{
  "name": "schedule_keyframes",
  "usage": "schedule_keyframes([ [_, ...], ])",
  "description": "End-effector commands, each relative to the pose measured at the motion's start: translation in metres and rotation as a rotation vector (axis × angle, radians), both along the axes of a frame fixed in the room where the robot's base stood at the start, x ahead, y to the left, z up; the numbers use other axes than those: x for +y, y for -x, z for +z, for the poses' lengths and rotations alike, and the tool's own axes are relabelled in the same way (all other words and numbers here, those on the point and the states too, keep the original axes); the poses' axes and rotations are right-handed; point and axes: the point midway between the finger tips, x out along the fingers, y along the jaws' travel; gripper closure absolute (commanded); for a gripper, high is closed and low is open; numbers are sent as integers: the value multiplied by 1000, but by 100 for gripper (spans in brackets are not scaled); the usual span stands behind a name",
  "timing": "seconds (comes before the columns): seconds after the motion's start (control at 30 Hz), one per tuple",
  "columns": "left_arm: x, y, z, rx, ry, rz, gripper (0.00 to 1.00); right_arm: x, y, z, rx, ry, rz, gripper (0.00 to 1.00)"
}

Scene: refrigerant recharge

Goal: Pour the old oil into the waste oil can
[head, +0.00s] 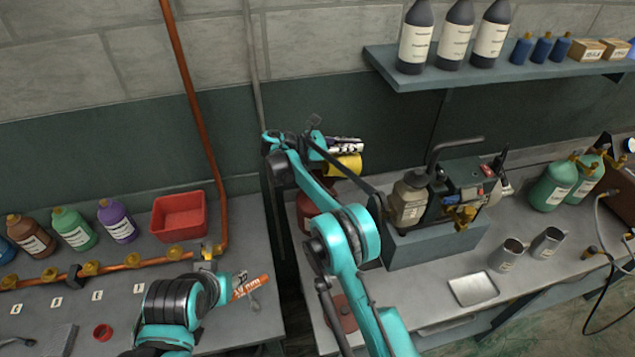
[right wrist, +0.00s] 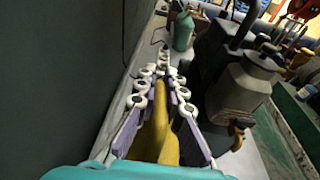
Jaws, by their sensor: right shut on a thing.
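My right gripper (head: 345,146) reaches toward the wall, left of the pump. It is shut on a yellow object (head: 343,165), which also shows between the fingers in the right wrist view (right wrist: 159,125). The object's full shape and any oil inside are hidden. A red container (head: 307,208) stands below it on the bench, partly hidden by my arm; I cannot read whether it is the waste oil can. Another red item (head: 342,313) is near the bench's front left. My left gripper (head: 250,285) is over the left bench's right edge, its finger opening unclear.
The pump unit (head: 470,182) with a cloudy bottle (head: 408,202) stands right of my arm. Metal cups (head: 507,255) and a tray (head: 474,289) sit on the right bench. A red bin (head: 180,216) and copper pipe (head: 130,261) are at left. A shelf (head: 480,75) overhangs the back.

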Motion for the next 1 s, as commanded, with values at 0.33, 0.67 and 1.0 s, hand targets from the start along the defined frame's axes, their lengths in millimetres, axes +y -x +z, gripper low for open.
schedule_keyframes([
  [0.33,0,0,-10,0,0,0,55,12,3,6,-20,82,0,100],
  [0.67,0,0,-13,0,0,0,55,15,4,9,-26,108,1,100],
  [1.0,0,0,-16,0,0,0,55,18,4,11,-32,134,1,100],
])
